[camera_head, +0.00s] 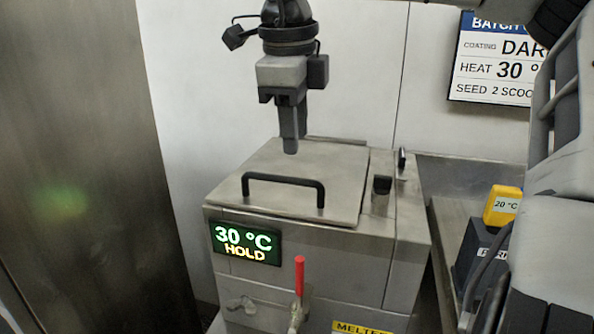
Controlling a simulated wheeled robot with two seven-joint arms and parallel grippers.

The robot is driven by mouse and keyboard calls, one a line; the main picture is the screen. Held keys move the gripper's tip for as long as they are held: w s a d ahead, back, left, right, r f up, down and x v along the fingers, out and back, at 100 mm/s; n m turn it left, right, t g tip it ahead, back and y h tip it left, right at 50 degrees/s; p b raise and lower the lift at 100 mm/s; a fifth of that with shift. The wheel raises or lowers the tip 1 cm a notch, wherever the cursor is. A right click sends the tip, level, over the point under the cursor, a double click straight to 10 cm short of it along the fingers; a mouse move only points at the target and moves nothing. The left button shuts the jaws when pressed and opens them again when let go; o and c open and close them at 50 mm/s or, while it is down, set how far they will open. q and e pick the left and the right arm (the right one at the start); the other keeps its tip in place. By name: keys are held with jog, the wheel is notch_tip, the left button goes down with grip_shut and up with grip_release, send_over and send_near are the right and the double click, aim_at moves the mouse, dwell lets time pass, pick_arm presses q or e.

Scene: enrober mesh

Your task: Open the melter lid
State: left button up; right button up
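The melter (300,262) is a steel box in the middle of the head view. Its flat square lid (300,165) lies shut on top. A black bar handle (283,179) stands up near the lid's front edge. My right gripper (293,145) hangs from the top of the picture, fingers down, above the back part of the lid and behind the handle. It appears clear of the handle. One finger overlaps the other from this angle, so the gap between them is unclear. My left gripper is not in view.
A green display (246,242) reads 30 °C HOLD. A red-handled tap (299,275) sticks out of the front. A black holder (477,251) with a yellow 20 °C unit (502,206) stands right, near my arm. A batch sign (495,62) hangs on the back wall.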

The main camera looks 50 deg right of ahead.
aim_at(298, 181)
jog(key=f, duration=0.4)
jog(key=d+f, duration=0.1)
jog(key=f, duration=0.2)
jog(key=shift+w+d, duration=0.1)
jog(key=shift+w, duration=0.25)
grip_shut()
